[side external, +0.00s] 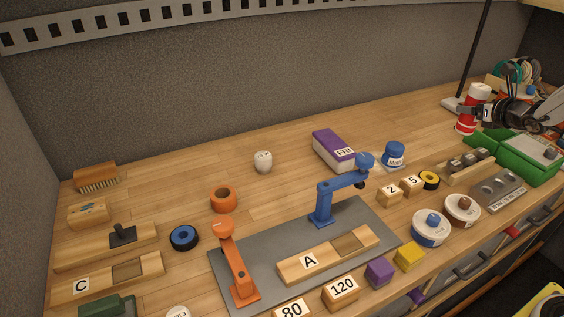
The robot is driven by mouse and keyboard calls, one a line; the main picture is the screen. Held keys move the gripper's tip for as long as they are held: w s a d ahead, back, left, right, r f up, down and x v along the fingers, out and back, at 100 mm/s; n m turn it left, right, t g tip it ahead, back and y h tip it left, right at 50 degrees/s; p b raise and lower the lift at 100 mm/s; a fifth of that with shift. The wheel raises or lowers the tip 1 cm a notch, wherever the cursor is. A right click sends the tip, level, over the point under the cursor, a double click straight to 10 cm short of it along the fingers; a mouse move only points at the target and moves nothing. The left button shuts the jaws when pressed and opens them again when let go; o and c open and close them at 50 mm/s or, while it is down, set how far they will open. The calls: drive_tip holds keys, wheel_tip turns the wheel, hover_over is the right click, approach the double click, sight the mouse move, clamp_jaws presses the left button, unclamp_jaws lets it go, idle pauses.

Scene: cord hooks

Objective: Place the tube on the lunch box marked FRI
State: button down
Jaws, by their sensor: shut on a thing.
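The lunch box marked FRI (329,145), purple on top with pale sides, lies on the wooden bench near the middle back. Nothing rests on its top. My gripper (482,113) is at the far right of the side external view, shut on a red and white tube (473,105). The tube is upright, slightly tilted. I cannot tell whether its lower end touches the bench. The fingertips are small and partly hidden by the tube. The gripper is well to the right of the lunch box.
A blue jar (393,155) stands just right of the lunch box. A blue hook post (326,203) and an orange one (235,262) rise from a grey plate (367,222). A green box (520,155) and a black lamp pole (471,50) are near my gripper. Bench behind the lunch box is clear.

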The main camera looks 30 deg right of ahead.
drive_tip(key=w+a+r+n+y, duration=0.2)
drive_tip(key=a+n+y, duration=0.1)
drive_tip(key=a, duration=0.6)
drive_tip(key=w+a+r+n+g+y, duration=0.1)
drive_tip(key=a+r+n+y, duration=0.1)
drive_tip(key=a, duration=0.7)
drive_tip(key=w+a+r+n+g+y, duration=0.1)
drive_tip(key=a+n+y, duration=0.3)
drive_tip(key=a, duration=0.6)
drive_tip(key=shift+w+r+y, duration=0.5)
drive_tip(key=shift+w+y, duration=0.2)
drive_tip(key=shift+w, duration=0.1)
drive_tip(key=shift+w, duration=0.1)
drive_tip(key=w+f, duration=0.9)
drive_tip(key=w, duration=0.4)
drive_tip(key=shift+w+f, duration=0.15)
drive_tip(key=shift+a, duration=0.1)
